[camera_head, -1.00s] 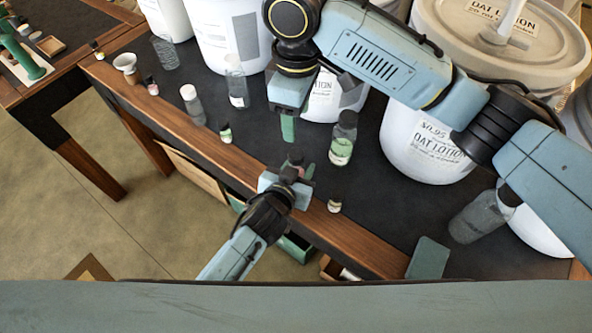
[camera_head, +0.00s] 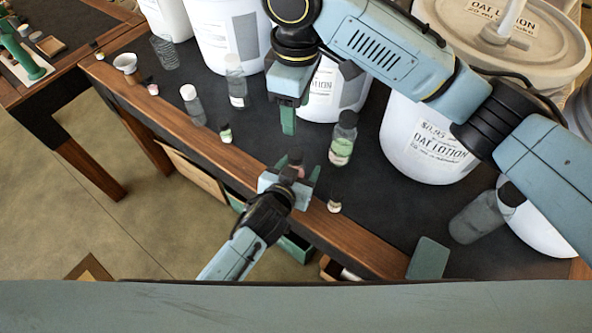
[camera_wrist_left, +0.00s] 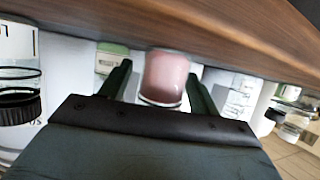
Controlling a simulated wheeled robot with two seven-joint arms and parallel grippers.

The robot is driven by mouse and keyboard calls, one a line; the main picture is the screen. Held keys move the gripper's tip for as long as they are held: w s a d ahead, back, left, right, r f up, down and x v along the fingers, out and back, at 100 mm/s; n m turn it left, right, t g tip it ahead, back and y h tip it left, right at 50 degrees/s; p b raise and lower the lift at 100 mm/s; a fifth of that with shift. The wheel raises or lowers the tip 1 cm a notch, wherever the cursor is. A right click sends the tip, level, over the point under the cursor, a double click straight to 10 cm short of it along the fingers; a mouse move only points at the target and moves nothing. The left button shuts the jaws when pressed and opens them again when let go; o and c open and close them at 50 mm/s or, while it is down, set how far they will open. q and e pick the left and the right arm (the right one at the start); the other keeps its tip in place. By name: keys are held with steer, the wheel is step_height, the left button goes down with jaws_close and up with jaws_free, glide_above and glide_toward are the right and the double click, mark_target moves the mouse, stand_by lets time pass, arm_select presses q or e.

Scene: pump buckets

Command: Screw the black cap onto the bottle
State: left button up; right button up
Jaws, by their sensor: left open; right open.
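I cannot tell which cap the task means.
Large white lotion buckets (camera_head: 425,138) stand behind. Small bottles (camera_head: 225,133), a white-capped bottle (camera_head: 193,104) and clear bottles (camera_head: 236,85) stand at left.

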arm_select(q)
steer(key=p+v, duration=0.2)
steer(key=v, duration=1.1)
steer(key=shift+s, duration=0.15)
steer(key=shift+a, duration=0.1)
